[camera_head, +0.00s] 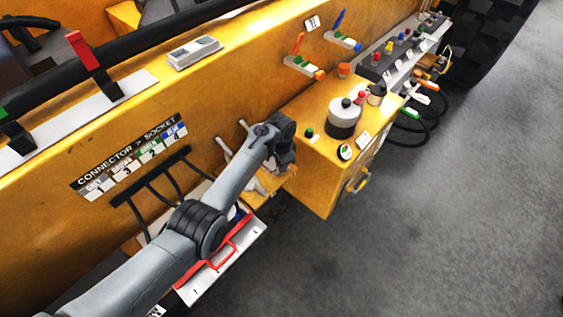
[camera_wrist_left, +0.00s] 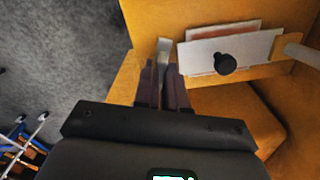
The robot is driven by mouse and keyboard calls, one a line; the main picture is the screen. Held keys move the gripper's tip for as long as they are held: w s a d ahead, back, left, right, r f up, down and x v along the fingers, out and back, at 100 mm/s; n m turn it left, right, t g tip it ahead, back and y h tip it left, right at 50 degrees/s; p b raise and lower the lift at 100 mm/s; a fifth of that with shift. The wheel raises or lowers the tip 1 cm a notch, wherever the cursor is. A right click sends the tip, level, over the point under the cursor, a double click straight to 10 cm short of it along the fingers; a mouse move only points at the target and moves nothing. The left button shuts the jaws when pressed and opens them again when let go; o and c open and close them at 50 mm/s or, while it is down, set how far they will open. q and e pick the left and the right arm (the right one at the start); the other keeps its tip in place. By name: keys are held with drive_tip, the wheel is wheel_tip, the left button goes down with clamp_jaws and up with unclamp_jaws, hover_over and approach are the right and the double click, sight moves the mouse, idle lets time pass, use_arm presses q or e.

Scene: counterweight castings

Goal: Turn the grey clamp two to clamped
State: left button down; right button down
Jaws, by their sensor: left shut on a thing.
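My left gripper (camera_head: 286,170) reaches down at the yellow ledge beside the yellow box. In the left wrist view its dark fingers (camera_wrist_left: 161,88) are closed around a narrow pale grey handle (camera_wrist_left: 163,48), whose end shows beyond the fingertips. It looks like a grey clamp's lever; no number is readable on it. Other pale grey clamp parts (camera_head: 226,150) stand behind my arm, against the yellow wall. My forearm and wrist hide much of the clamp area. My right gripper is in neither view.
The yellow box (camera_head: 325,175) with a dark-and-white knob (camera_head: 344,118) stands right of my gripper. A pale plate with a black knob (camera_wrist_left: 225,64) is close beside the fingers. A red-handled panel (camera_head: 222,262) lies under my forearm. The grey floor is open at lower right.

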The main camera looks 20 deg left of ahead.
use_arm(q)
drive_tip(key=m, duration=0.2)
drive_tip(key=shift+m, duration=0.4)
drive_tip(key=m, duration=0.2)
drive_tip(key=shift+m, duration=0.4)
drive_tip(key=m, duration=0.3)
drive_tip(key=shift+f+m, duration=0.1)
drive_tip(key=shift+m, duration=0.2)
drive_tip(key=shift+m+b, duration=0.8)
drive_tip(key=shift+m, duration=1)
drive_tip(key=c, duration=1.2)
unclamp_jaws()
